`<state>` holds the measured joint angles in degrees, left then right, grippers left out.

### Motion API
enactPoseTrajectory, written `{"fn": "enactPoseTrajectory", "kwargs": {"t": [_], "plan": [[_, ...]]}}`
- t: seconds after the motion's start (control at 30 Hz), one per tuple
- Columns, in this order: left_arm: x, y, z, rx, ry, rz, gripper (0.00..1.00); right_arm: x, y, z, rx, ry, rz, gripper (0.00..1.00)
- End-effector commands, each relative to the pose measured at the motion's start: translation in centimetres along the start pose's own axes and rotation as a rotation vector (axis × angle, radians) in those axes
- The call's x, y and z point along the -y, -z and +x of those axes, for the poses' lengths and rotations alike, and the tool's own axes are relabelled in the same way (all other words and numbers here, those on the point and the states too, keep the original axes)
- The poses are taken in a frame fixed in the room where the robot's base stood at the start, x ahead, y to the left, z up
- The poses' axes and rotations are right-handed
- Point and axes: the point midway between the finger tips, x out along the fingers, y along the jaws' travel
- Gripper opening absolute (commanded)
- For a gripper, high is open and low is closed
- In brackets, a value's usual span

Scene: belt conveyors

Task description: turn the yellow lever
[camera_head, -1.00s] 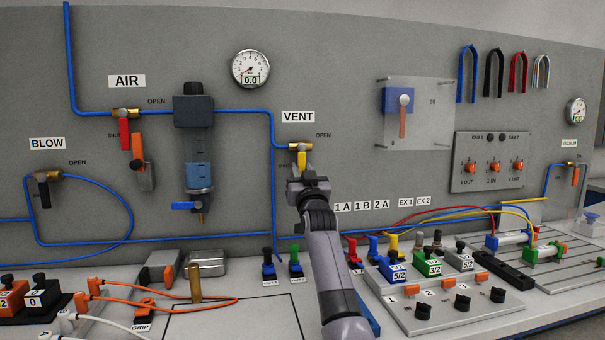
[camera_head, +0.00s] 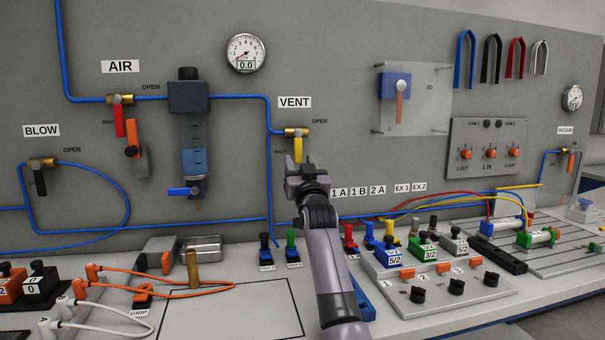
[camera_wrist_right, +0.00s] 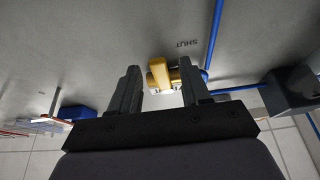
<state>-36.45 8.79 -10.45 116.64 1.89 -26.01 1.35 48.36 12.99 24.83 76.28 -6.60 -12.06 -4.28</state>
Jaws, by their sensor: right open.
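The yellow lever (camera_head: 298,149) hangs straight down from a brass valve (camera_head: 296,132) under the VENT label (camera_head: 294,102) on the grey panel. My right gripper (camera_head: 303,160) is just below and slightly right of the lever's lower end in the head view. In the right wrist view the lever (camera_wrist_right: 159,72) lies in the gap between the two open fingers of my right gripper (camera_wrist_right: 159,88), nearer the left finger. I cannot tell whether a finger touches it. My left gripper is not in view.
A blue tube (camera_head: 268,115) runs to the valve. A filter unit (camera_head: 191,140) and a red lever (camera_head: 119,122) are to the left. The panel right of my gripper is clear up to a clear plate (camera_head: 425,100).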

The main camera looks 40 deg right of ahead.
Motion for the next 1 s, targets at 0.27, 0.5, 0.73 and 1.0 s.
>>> {"fn": "enactPoseTrajectory", "kwargs": {"t": [0.27, 0.5, 0.73, 1.0], "plan": [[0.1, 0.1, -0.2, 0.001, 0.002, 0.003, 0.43, 0.1, -0.1, -3.1, 0.003, 0.002, 0.001, 0.47], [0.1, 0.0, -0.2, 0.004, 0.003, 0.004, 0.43, 0.1, 0.0, -4.2, 0.002, 0.001, 0.002, 0.47], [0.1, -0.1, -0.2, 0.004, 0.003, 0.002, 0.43, 0.1, 0.0, -4.3, 0.002, 0.001, 0.002, 0.47], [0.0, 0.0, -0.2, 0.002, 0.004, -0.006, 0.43, 0.1, 0.0, -4.3, 0.002, 0.001, 0.002, 0.47]]}}
